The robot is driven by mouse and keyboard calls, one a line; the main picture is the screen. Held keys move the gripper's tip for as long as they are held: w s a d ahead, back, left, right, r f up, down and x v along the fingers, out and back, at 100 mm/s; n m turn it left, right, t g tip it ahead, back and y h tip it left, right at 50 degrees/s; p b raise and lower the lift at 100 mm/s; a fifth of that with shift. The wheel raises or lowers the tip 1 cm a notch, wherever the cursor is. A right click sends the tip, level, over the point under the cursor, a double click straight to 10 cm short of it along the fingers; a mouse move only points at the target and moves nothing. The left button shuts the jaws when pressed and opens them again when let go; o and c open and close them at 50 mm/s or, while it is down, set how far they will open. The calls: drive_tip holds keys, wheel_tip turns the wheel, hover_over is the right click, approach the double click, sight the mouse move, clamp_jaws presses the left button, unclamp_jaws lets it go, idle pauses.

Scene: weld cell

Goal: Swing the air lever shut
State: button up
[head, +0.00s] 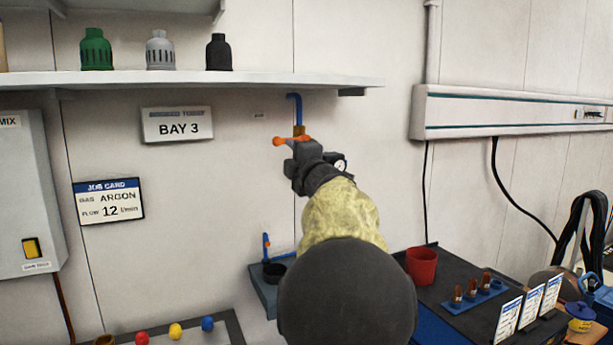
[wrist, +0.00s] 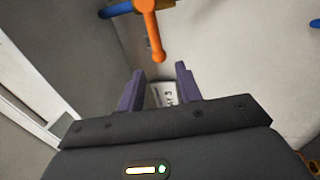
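The air lever (head: 280,141) is orange and sits on a brass valve (head: 298,130) at the lower end of a blue pipe (head: 292,99) on the back wall. In the head view it points left, roughly level, across the line of the pipe. In the wrist view the lever (wrist: 151,28) hangs from the top edge, its free end just past the fingertips. My gripper (wrist: 160,72) is open, its two purple fingers apart with nothing held. In the head view my gripper (head: 293,158) is right by the lever, its fingers mostly hidden; contact cannot be told.
A shelf (head: 200,80) with green, grey and black nozzle cups runs above the valve. A BAY 3 sign (head: 178,125) is on the wall to the left. The wall around the lever is mostly clear.

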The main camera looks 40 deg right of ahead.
drive_tip(key=b+v, duration=0.1)
drive_tip(key=v, duration=0.7)
drive_tip(key=a+f+m+g+y, duration=0.1)
drive_tip(key=a+f+m+g, duration=0.3)
drive_tip(key=f, duration=0.6)
drive_tip(key=a+f+m+g, duration=0.2)
drive_tip(key=a+f+m, duration=0.2)
drive_tip(key=a+f, duration=0.5)
drive_tip(key=a+f+m+g+y, duration=0.1)
drive_tip(key=a+f+m+g, duration=0.25)
drive_tip(key=f, duration=0.85)
drive_tip(key=s+a+f+m+g+y, duration=0.35)
drive_tip(key=s+a+f+g, duration=0.45)
drive_tip(key=s+a+f, duration=0.6)
wheel_tip(320, 180, up, 15)
drive_tip(key=d+p, duration=0.1)
drive_tip(key=p, duration=1.4)
drive_tip(key=shift+s+d+h, duration=0.25)
drive_tip(key=shift+d+h, duration=0.05)
drive_tip(key=shift+h, duration=0.05)
